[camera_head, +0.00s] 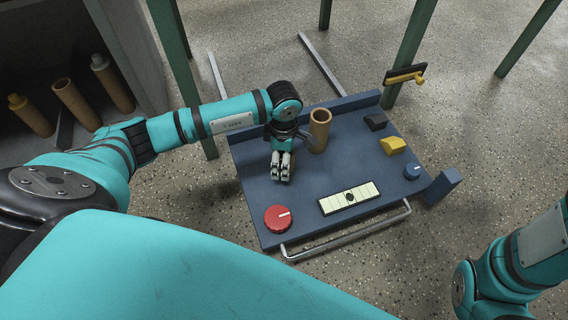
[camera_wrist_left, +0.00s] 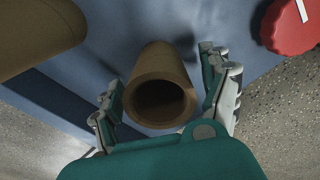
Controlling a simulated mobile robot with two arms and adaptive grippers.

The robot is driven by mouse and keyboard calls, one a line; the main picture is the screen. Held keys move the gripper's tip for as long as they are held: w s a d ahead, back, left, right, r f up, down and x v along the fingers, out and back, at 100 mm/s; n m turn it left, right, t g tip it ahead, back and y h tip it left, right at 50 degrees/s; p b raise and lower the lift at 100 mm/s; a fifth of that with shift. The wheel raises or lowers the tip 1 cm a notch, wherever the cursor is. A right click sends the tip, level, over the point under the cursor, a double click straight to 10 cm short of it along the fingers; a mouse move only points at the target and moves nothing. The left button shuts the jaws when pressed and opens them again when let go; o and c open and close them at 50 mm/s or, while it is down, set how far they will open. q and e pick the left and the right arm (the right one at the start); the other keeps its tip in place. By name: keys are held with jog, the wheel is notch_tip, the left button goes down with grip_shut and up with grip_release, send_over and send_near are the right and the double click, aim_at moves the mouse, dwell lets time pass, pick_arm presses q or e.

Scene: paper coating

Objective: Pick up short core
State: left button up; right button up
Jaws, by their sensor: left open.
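In the left wrist view, a brown hollow core (camera_wrist_left: 159,90) stands between the spread fingers of my left gripper (camera_wrist_left: 168,100), its round open end facing the camera. The fingers are open on either side of it. In the head view my left gripper (camera_head: 281,168) hangs over the blue panel (camera_head: 310,187) and hides this core. A taller brown core (camera_head: 319,130) stands upright just right of the gripper. A brown shape (camera_wrist_left: 38,38) at upper left in the wrist view appears to be it. My right gripper is out of view.
The panel carries a red knob (camera_head: 278,218), a pale marked strip (camera_head: 349,197), a yellow block (camera_head: 392,146), a dark block (camera_head: 375,121) and a blue knob (camera_head: 412,171). A metal rail (camera_head: 345,232) runs along its front. Several tubes (camera_head: 76,104) stand on a dark shelf at left.

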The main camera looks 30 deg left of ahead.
pick_arm(q)
jog(key=shift+r, duration=0.1)
jog(key=c, duration=1.3)
